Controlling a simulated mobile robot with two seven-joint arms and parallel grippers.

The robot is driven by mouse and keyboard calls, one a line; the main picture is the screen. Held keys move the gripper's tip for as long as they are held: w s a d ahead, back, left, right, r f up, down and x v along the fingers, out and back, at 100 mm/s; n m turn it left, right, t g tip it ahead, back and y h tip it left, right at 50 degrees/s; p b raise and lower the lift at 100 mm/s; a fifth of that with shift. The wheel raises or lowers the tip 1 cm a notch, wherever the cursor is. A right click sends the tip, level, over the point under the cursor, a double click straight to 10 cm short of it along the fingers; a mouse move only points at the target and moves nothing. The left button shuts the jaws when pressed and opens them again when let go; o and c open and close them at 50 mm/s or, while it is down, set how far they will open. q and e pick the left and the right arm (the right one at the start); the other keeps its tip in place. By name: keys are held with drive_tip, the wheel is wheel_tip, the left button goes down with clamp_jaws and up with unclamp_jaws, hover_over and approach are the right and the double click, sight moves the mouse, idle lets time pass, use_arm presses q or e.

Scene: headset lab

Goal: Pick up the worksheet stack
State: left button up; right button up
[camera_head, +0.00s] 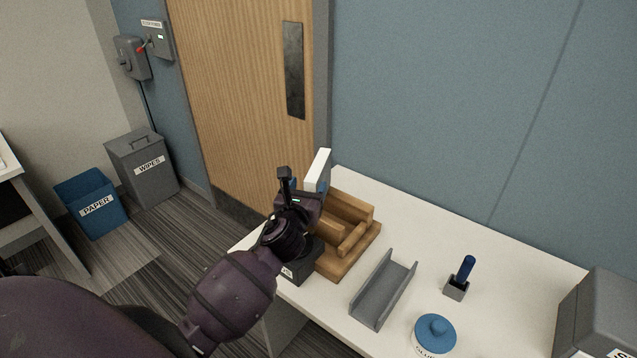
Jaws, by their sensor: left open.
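My left gripper (298,192) reaches in from the lower left over the left end of the white table. It is open. Just beyond and right of it, a white upright slab with a grey-blue side (319,172) stands at the wooden rack (352,250); it may be the worksheet stack, but no writing shows on it. The gripper hides its lower left part, and I cannot tell whether it lies between the fingers or touches them. My right gripper is not in view.
The table (425,225) also holds a grey open channel tray (384,290), a blue-lidded tub (435,334), a blue-handled tool in a small holder (461,278) and a grey case (600,315). A dark labelled box (301,266) stands by the rack. The table's back middle is clear.

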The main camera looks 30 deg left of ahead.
sight(313, 175)
use_arm(q)
drive_tip(key=shift+f+x, duration=0.2)
drive_tip(key=shift+x, duration=1.1)
drive_tip(key=shift+f+x, duration=0.15)
drive_tip(key=shift+x, duration=1.15)
drive_tip(key=shift+r, duration=0.1)
clamp_jaws()
